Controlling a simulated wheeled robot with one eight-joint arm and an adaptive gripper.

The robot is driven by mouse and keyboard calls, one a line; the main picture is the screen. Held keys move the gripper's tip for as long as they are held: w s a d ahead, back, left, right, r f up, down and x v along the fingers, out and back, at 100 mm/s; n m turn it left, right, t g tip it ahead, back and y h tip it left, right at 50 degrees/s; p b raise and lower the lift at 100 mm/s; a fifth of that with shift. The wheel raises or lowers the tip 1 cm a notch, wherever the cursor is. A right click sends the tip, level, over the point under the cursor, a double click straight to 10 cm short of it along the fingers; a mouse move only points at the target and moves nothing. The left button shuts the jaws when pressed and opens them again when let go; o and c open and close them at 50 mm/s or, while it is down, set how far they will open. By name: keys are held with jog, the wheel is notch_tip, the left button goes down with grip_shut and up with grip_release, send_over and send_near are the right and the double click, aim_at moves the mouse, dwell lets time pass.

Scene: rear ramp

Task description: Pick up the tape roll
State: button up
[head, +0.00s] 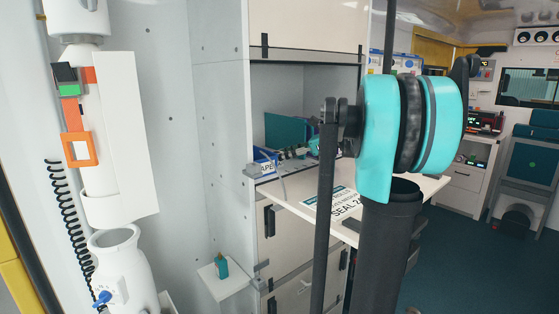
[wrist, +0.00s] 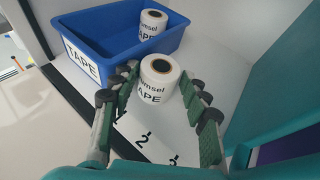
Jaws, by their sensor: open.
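A white tape roll (wrist: 160,80) with dark lettering stands upright on the pale shelf surface in the wrist view. My gripper (wrist: 164,84) is open, with its green-padded fingers to the left and right of this roll; I cannot tell whether they touch it. A second, similar tape roll (wrist: 152,25) stands inside a blue bin (wrist: 108,53) labelled TAPE, just behind. In the head view, the bin (head: 258,157) shows in part in the cabinet recess, with my gripper (head: 287,153) beside it. I cannot make out the tape rolls in the head view.
A teal panel (wrist: 270,90) stands close on the right in the wrist view. Numbers are printed on the surface in front of the roll. A white worktop (head: 300,197) with a SEAL sign extends from the recess. A small shelf (head: 222,280) holds a green-and-yellow item.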

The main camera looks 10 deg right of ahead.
jog(key=shift+a, duration=0.1)
jog(key=shift+c, duration=0.3)
jog(key=c, duration=0.6)
